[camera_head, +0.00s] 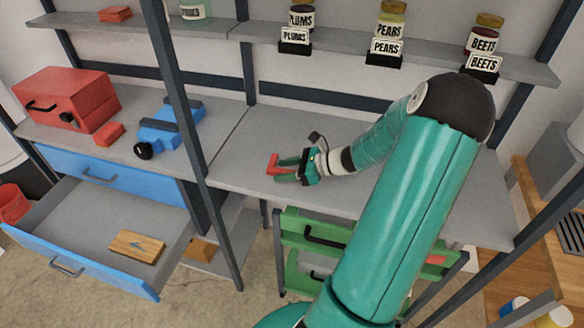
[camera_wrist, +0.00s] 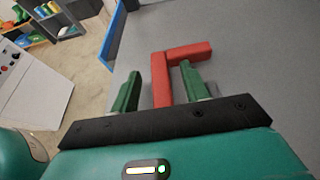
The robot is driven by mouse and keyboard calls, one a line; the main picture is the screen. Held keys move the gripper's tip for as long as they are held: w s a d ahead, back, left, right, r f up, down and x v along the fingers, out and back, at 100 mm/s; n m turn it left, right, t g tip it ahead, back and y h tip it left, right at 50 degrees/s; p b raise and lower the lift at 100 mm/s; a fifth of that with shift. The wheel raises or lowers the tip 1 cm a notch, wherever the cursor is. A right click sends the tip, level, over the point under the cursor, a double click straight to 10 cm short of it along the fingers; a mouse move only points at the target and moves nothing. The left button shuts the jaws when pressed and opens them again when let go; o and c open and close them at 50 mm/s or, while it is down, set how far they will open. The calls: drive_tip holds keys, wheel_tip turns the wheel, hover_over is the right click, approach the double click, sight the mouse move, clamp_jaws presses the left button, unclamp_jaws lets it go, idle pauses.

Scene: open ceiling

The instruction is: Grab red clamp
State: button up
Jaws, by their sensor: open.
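The red clamp (camera_wrist: 161,80) is an angled, L-shaped red piece lying on the grey shelf surface. In the wrist view one leg runs down between the two green fingers of my gripper (camera_wrist: 159,88), and the other leg reaches right beyond the fingertips. The fingers are open with gaps on both sides of the leg. In the head view the clamp (camera_head: 272,164) shows at the tips of my gripper (camera_head: 279,170), low over the grey worktop (camera_head: 240,150). Whether the fingers touch the clamp cannot be told.
A red toolbox (camera_head: 68,98), a small red block (camera_head: 109,133) and a blue tool (camera_head: 168,128) lie to the left. A blue drawer (camera_head: 80,235) stands open below, holding a wooden block (camera_head: 137,246). Jars labelled plums (camera_head: 301,18), pears (camera_head: 390,22) and beets (camera_head: 483,40) stand above.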

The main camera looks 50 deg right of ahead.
clamp_jaws()
idle(0.3)
